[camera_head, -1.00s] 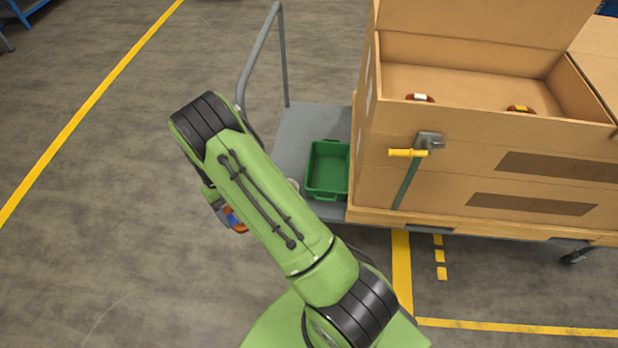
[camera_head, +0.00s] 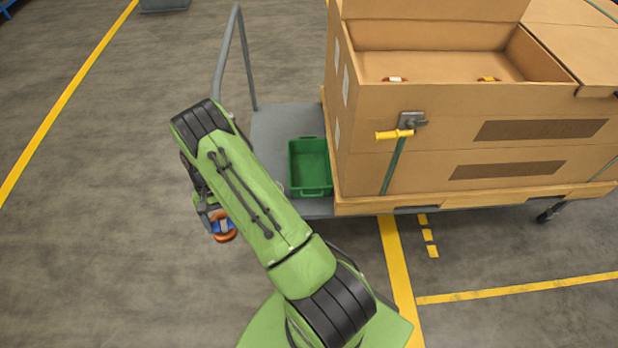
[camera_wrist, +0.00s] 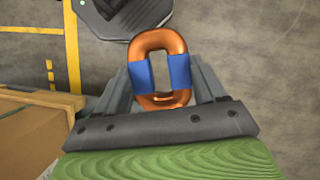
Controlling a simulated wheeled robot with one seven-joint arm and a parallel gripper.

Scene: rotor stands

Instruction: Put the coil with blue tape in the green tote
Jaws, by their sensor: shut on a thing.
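The coil with blue tape (camera_head: 223,228) is an orange-copper ring with blue bands on its sides. My gripper (camera_head: 212,216) is shut on it and holds it out over the floor, left of my arm. In the wrist view the coil (camera_wrist: 160,68) stands out between the two grey fingers of my gripper (camera_wrist: 161,84). The green tote (camera_head: 310,168) is on the grey cart deck, to the right of my arm and against the cardboard box. Its visible inside looks empty. The coil is apart from the tote, to its left and nearer.
A large open cardboard box (camera_head: 470,140) stands on the cart deck (camera_head: 275,130) and holds a coil with white tape (camera_head: 395,79) and a coil with yellow tape (camera_head: 488,79). A yellow-handled strap clamp (camera_head: 394,135) sticks out from its front. The cart's grey handle rail (camera_head: 228,60) rises behind my arm.

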